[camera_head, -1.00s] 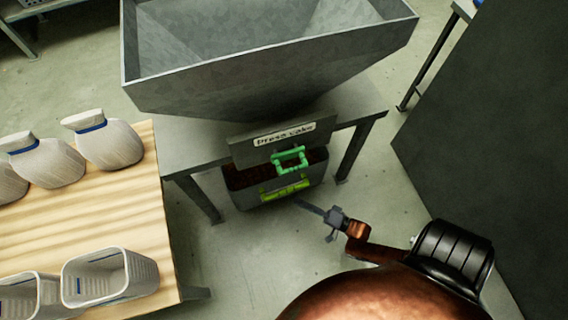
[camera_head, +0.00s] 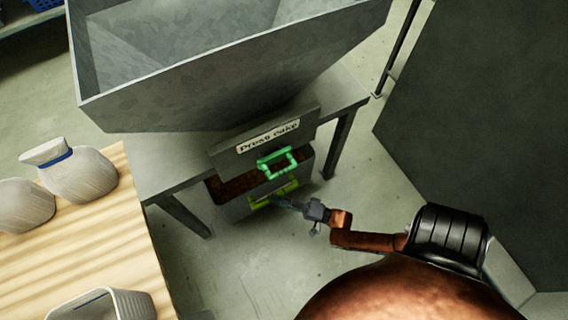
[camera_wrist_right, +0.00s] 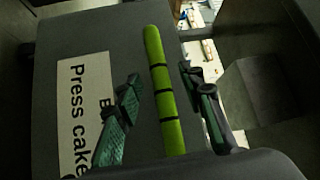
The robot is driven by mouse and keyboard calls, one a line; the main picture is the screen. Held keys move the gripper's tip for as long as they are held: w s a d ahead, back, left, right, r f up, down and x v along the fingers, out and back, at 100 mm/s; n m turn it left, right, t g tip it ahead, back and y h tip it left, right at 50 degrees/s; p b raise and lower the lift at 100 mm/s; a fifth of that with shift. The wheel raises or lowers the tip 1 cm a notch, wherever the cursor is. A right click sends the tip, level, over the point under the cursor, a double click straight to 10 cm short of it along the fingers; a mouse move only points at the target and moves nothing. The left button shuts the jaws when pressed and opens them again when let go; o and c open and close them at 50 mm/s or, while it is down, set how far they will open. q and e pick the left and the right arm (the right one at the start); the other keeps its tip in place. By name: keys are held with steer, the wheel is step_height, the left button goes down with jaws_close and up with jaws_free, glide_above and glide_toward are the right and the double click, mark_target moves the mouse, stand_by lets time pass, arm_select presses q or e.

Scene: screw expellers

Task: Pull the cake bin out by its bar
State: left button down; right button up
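The cake bin (camera_head: 240,207) is a grey box holding dark brown cake, low under the hopper table. Its yellow-green bar (camera_head: 287,188) is on its front; it also shows upright in the right wrist view (camera_wrist_right: 164,95), beside a white "Press cake" label (camera_wrist_right: 85,112). My right gripper (camera_head: 280,201) reaches in from the right, its tips at the bar. In the right wrist view the open fingers (camera_wrist_right: 163,112) have the bar between them, with gaps on both sides. How deep the bar sits between them is hard to tell. My left gripper is not in view.
The large metal hopper (camera_head: 230,85) stands above. A wooden table (camera_head: 95,245) with sacks is at left, a dark panel (camera_head: 490,110) at right. Floor before the bin is clear.

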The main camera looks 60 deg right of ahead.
steer(key=shift+b+x, duration=0.3)
steer(key=shift+x, duration=1.05)
steer(key=shift+c, duration=0.2)
jaws_close()
